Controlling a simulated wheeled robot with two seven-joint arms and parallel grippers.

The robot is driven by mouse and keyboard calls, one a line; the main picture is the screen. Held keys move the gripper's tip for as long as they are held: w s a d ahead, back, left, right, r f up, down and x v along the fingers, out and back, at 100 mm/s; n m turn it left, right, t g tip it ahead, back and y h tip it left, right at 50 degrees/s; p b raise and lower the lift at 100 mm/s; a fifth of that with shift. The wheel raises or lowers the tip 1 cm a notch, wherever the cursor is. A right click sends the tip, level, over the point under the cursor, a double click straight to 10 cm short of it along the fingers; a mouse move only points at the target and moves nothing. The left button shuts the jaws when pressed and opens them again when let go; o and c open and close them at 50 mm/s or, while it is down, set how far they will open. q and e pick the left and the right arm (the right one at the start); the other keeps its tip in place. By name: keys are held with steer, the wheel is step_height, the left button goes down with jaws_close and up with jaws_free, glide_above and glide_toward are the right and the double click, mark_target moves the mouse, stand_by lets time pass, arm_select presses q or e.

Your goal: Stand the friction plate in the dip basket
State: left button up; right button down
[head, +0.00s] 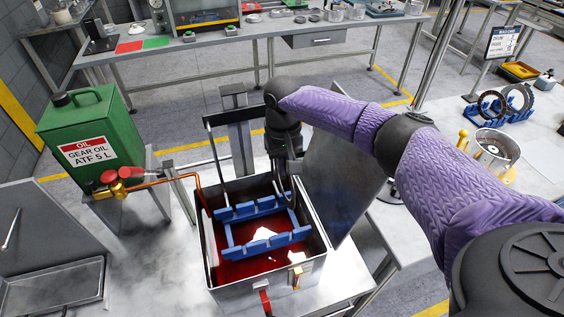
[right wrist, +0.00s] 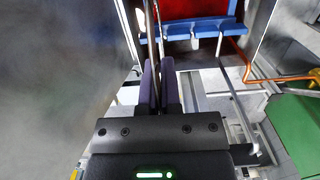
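The dip basket (head: 265,245) is a blue slotted frame with a tall dark handle, sitting in a metal tank (head: 212,262) of red oil. The basket's blue bar also shows at the top of the right wrist view (right wrist: 192,30). My right gripper (head: 285,172) points down over the tank's back right part. In the right wrist view its fingers (right wrist: 159,90) are closed around a thin plate seen edge-on, apparently the friction plate (head: 277,180). The plate's lower edge is near the back slotted bar; I cannot tell whether it touches. My left gripper is out of view.
A grey panel (head: 340,185) stands tilted right of the tank. A green oil can (head: 88,130) and a copper pipe (head: 165,185) are at the left. On the right table are a blue rack (head: 480,115) with ring plates and a metal pot (head: 492,152).

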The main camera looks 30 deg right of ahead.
mark_target(283, 192)
steer(key=shift+w+f+b, duration=0.1)
steer(key=shift+f+b, duration=0.3)
steer(key=shift+f, duration=0.25)
step_height(283, 192, down, 4)
steer(key=b, duration=0.5)
steer(key=shift+r, duration=0.25)
steer(key=shift+f+b, duration=0.7)
steer(key=shift+f, duration=1.6)
steer(key=shift+f+b, duration=0.35)
steer(key=shift+f, duration=0.55)
steer(key=c, duration=0.7)
jaws_free()
steer(key=shift+c, duration=0.2)
steer(key=shift+r, duration=0.1)
